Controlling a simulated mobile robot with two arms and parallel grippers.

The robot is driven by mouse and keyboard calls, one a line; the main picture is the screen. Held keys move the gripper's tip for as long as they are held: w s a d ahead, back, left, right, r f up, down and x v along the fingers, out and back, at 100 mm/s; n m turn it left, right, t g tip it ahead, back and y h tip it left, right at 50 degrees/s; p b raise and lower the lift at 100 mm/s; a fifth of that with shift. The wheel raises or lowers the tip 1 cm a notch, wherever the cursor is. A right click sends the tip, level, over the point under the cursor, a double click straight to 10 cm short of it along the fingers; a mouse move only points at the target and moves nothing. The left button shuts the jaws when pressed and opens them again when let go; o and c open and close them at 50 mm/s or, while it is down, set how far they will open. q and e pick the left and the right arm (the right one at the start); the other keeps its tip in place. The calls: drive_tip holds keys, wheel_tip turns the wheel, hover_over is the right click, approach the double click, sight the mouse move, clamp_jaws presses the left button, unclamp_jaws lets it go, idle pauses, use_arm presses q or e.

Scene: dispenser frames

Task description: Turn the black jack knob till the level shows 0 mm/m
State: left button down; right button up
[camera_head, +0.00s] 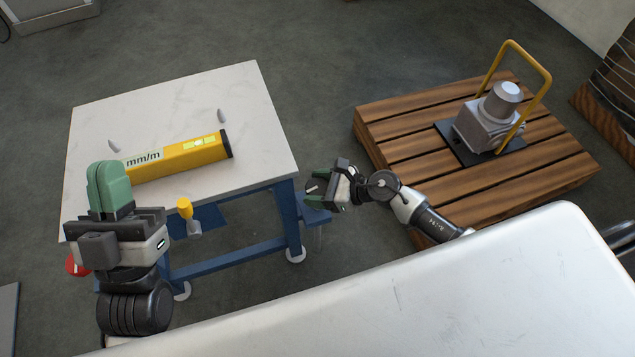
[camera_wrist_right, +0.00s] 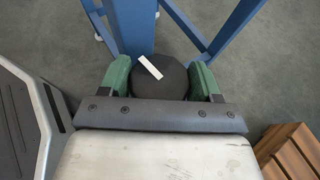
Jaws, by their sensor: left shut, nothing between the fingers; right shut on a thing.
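The black jack knob (camera_wrist_right: 160,80) has a white mark tilted from upper left to lower right. My right gripper (camera_wrist_right: 160,82) is shut on it, with one green finger on each side. In the head view the knob (camera_head: 315,187) shows at the table's right side, partly covered by the right gripper (camera_head: 326,189). The yellow level (camera_head: 185,160) lies on the white table top (camera_head: 215,100). Its label shows "mm/m"; the number is hidden behind my left gripper (camera_head: 109,187). The left gripper is shut and empty, raised in front of the level's left end.
A yellow knob (camera_head: 185,208) and a red knob (camera_head: 74,266) are at the table's front. Two small grey pegs stand near the level. A wooden pallet (camera_head: 390,127) with a grey machine (camera_head: 485,128) and yellow handle is at right. Blue table legs flank the black knob.

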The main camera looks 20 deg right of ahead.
drive_tip(key=shift+r+m+t+h+p, duration=0.2)
drive_tip(key=shift+m+t+h+p, duration=0.4)
drive_tip(key=shift+m+t+p, duration=0.45)
drive_tip(key=m+t+h+p, duration=0.1)
drive_tip(key=p, duration=0.1)
drive_tip(key=shift+f+m+h+p, duration=0.1)
drive_tip(key=shift+m+h+p, duration=0.15)
drive_tip(key=shift+h+p, duration=0.1)
use_arm(q)
wheel_tip(320, 180, down, 15)
drive_tip(key=a+g+y, duration=0.2)
drive_tip(key=g+y, duration=0.3)
drive_tip(key=g, duration=0.9)
drive_tip(key=shift+w+a+f+n+g, duration=0.2)
drive_tip(key=shift+w+a+n+g, duration=0.1)
drive_tip(key=shift+a+g, duration=0.1)
use_arm(e)
drive_tip(key=shift+f+t, duration=0.1)
drive_tip(key=shift+t, duration=0.15)
drive_tip(key=o, duration=0.9)
use_arm(q)
drive_tip(key=shift+d, duration=0.1)
